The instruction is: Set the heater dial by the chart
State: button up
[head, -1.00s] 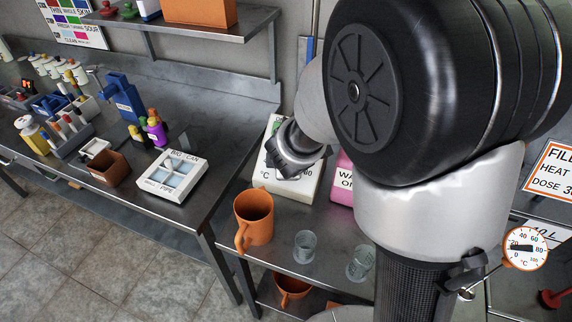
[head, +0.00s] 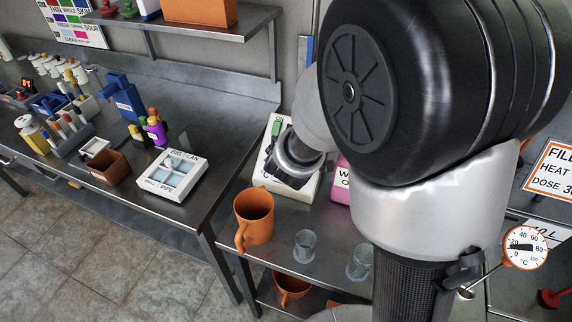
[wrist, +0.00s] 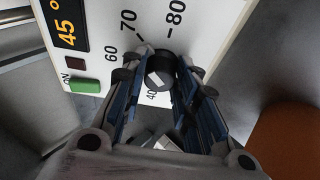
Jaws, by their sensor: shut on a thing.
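The heater is a white box on the steel bench, partly hidden by my arm in the head view (head: 262,182). In the wrist view its panel (wrist: 107,22) shows a display (wrist: 68,25) reading 45°, a green switch (wrist: 84,85) marked ON, and scale numbers including 60, 70 and 80. The black dial (wrist: 158,66) with a white mark sits between my fingertips. My gripper (wrist: 160,80) is shut on it; the fingers hide part of the scale. The orange-edged chart (head: 550,180) at the right is cut off; "FILL", "HEAT" and "DOSE" show.
An orange mug (head: 254,222) and two clear beakers (head: 305,246) stand in front of the heater. A pink box (head: 341,182) is beside it. A round thermometer (head: 525,248) hangs at the right. The left bench holds a white tray (head: 172,193) and several bottles.

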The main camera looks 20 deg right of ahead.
jog(key=o, duration=1.1)
jog(key=shift+c, duration=0.2)
jog(key=shift+r, duration=0.1)
jog(key=v, duration=1.2)
jog(key=shift+d, duration=0.1)
